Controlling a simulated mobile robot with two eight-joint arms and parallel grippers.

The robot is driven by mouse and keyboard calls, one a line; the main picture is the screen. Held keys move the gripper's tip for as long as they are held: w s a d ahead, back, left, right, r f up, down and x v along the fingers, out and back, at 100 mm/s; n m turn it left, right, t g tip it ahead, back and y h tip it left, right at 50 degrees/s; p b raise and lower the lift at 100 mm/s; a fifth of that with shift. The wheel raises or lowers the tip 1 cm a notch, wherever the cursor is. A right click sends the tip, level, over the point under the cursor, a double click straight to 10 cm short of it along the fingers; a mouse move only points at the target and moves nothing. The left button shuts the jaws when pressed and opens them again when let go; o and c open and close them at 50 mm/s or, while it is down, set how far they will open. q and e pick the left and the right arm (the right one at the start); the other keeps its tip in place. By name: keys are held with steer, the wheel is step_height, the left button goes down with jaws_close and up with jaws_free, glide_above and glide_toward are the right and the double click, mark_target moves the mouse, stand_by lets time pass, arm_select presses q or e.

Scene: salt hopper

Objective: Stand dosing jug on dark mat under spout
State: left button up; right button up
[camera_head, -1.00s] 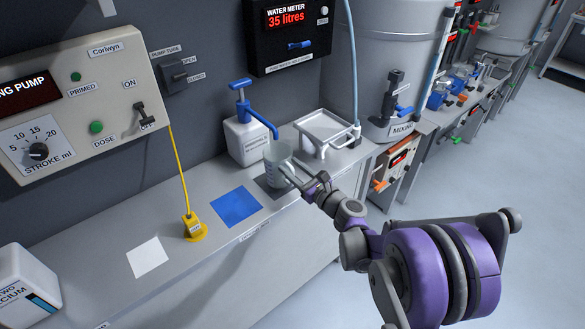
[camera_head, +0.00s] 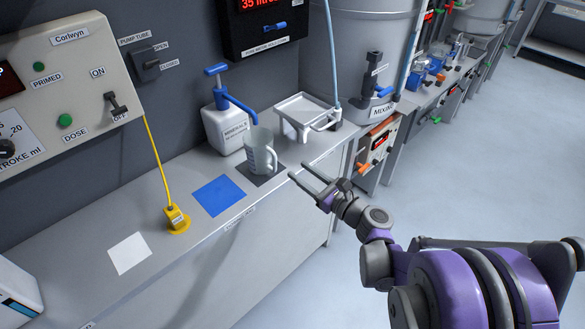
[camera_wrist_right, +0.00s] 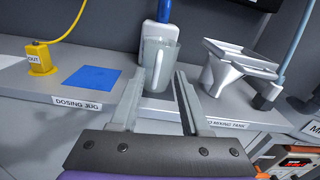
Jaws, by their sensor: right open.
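The dosing jug (camera_head: 260,152), a clear grey cup with a handle, stands upright on the dark mat (camera_head: 266,176), below the blue spout of the white pump bottle (camera_head: 226,128). The mat is partly hidden by the jug. My right gripper (camera_head: 304,180) is open and empty, in front of the bench edge and apart from the jug. In the right wrist view the jug (camera_wrist_right: 159,62) appears beyond and between the open fingers (camera_wrist_right: 160,85), with its handle toward me. My left gripper is not in view.
A blue mat (camera_head: 219,196) and a white mat (camera_head: 129,254) lie to the left on the bench. A yellow-based plug (camera_head: 177,219) with a cable stands between them. A white tray stand (camera_head: 303,115) is just right of the jug. The floor in front is clear.

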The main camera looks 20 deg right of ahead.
steer(key=s+a+f+n+g, duration=0.35)
steer(key=s+a+n, duration=0.2)
steer(key=n, duration=0.25)
steer(key=s+a+f+n+g, duration=0.3)
steer(key=s+a+n+g, duration=0.15)
steer(key=a+n, duration=0.3)
steer(key=s+d+f+n+g+h, duration=0.1)
steer(key=s+d+n+g+h, duration=0.1)
steer(key=s+n, duration=0.4)
steer(key=s+d+f+n+g+h, duration=0.1)
steer(key=s+d+f+n+h, duration=0.1)
steer(key=s+n, duration=0.5)
steer(key=shift+d+f+n+g+h, duration=0.35)
steer(key=shift+n+h, duration=0.55)
steer(key=shift+n, duration=0.35)
